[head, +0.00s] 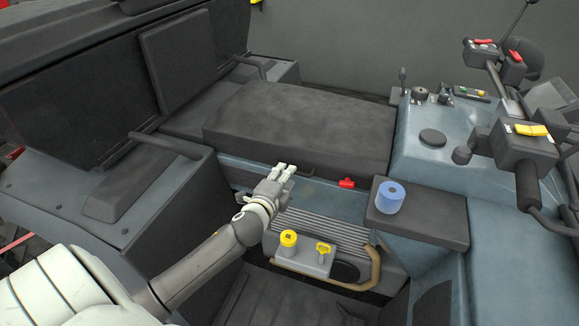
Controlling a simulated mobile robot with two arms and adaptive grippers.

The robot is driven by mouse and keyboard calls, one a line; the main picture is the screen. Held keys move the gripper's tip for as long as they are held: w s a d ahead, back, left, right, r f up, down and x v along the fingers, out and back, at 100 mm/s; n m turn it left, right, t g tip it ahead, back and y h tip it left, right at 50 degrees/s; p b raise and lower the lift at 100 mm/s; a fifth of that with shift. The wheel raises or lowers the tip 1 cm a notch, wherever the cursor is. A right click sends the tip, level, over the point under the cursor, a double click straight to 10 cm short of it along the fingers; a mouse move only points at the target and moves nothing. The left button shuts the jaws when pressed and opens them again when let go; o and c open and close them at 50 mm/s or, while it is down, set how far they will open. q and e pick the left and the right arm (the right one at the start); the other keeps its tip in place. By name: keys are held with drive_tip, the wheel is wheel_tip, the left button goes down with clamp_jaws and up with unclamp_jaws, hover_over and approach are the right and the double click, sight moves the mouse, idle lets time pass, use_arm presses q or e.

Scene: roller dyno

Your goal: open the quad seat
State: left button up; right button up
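The quad seat (300,127) is a dark grey padded cushion in the middle of the head view. It lies flat on the blue-grey body. My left gripper (284,169) is at the seat's front lower edge, left of its middle. Its two pale fingers point towards the seat and show a small gap between them. I see nothing between them, and I cannot tell whether they touch the edge. A small red latch or tab (346,183) sits under the seat's front edge, to the right of my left gripper. My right gripper is not in view.
A blue roll (389,197) stands on a dark side pad (418,216) at the right. Yellow knobs (289,238) and a tan curved handle (372,272) lie below my gripper. Handlebar controls (522,140) rise at the right. A black backrest (180,63) stands at the left.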

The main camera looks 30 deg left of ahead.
use_arm(q)
drive_tip(key=shift+x, duration=2.1)
clamp_jaws()
